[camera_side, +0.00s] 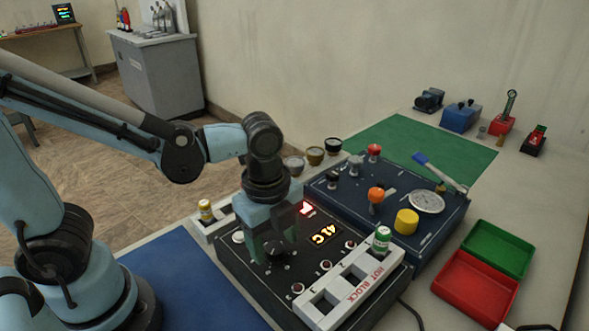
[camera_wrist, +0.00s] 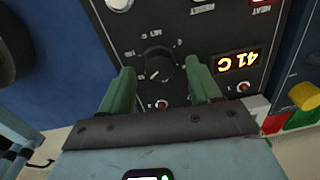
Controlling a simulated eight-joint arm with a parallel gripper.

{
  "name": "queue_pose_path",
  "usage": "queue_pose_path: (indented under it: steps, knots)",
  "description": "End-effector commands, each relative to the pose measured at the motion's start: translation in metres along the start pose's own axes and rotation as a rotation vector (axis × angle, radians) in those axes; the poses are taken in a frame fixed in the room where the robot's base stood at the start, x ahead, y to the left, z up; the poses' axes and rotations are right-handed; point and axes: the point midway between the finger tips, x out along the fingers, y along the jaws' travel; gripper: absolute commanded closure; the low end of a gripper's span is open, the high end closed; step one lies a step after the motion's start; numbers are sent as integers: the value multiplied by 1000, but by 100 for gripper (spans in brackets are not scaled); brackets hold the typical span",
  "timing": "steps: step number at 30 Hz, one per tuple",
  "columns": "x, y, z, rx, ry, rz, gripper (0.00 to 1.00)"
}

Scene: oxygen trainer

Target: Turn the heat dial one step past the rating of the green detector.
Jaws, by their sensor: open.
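The heat dial (camera_wrist: 160,62) is a round black knob with a white pointer mark on the dark control panel. In the wrist view it lies between the two green fingers of my gripper (camera_wrist: 162,78), which are open with a gap on each side. In the side view my gripper (camera_side: 273,245) hangs over the panel and largely hides the dial. The green detector (camera_side: 381,240) is a small green and white canister standing in the far end slot of the white hot block. Its rating is too small to read. The lit display (camera_wrist: 238,61) seems to read 41 C.
A yellow canister (camera_side: 205,209) stands in a white holder left of the panel. A blue console (camera_side: 330,195) with knobs and a lever stands behind. Red (camera_side: 474,288) and green (camera_side: 498,249) trays lie at the right. Small red buttons sit near the dial.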

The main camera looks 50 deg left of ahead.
Motion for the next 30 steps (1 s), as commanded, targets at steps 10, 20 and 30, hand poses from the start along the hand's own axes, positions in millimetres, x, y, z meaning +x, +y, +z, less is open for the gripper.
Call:
queue_pose_path:
  steps: [10, 20, 30]
  knots:
    - [-45, 0, 0, 0, 0, 0, 37]
    - [-89, 0, 0, 1, 0, 0, 37]
    - [-108, 0, 0, 0, 0, -1, 37]
